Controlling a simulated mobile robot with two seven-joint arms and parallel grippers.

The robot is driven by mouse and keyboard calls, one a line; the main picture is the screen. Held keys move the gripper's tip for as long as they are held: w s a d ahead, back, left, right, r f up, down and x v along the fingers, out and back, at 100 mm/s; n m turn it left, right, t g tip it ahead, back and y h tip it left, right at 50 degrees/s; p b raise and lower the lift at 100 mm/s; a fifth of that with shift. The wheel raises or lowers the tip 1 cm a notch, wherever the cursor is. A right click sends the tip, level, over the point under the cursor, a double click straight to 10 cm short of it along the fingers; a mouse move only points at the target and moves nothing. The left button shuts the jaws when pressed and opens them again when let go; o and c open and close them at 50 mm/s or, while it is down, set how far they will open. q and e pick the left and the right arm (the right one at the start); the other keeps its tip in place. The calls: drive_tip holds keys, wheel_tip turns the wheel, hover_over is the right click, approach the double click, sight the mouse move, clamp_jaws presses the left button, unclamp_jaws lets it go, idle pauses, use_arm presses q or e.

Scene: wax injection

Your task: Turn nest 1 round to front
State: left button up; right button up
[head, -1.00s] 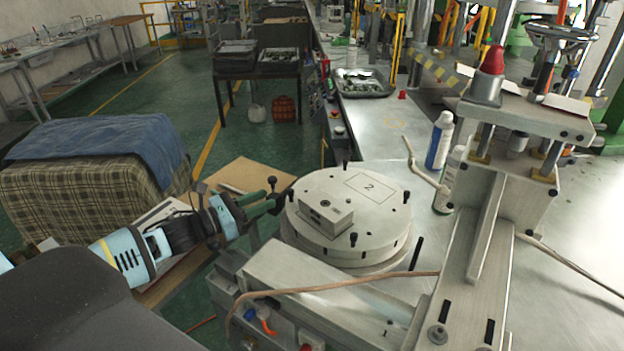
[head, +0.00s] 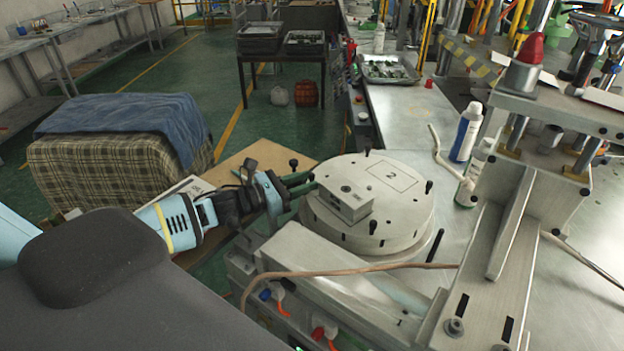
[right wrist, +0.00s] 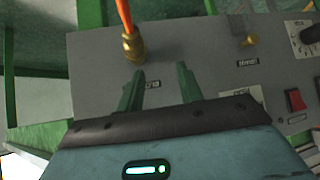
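The round grey turntable (head: 400,224) sits on the bench, with black pegs around its rim. A rectangle marked "2" (head: 392,177) shows on its far right part. A grey metal block (head: 345,199) lies on its near left part; no nest number 1 can be read there. My left gripper (head: 305,184) is at the turntable's left edge, its green fingers apart, close to a black rim peg (head: 311,177). I cannot tell whether they touch it. My right gripper (right wrist: 160,85) shows in the right wrist view, open and empty, before a grey control panel (right wrist: 95,65).
A grey beam (head: 330,265) with a brown hose crosses in front of the turntable. The press frame (head: 510,230) stands to the right. Bottles (head: 467,132) stand behind it. A black-topped post (head: 293,163) rises near my left fingers. The panel carries an orange cable and red switch.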

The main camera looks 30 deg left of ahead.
use_arm(q)
drive_tip(key=shift+x, duration=1.25)
drive_tip(key=shift+c, duration=0.2)
clamp_jaws()
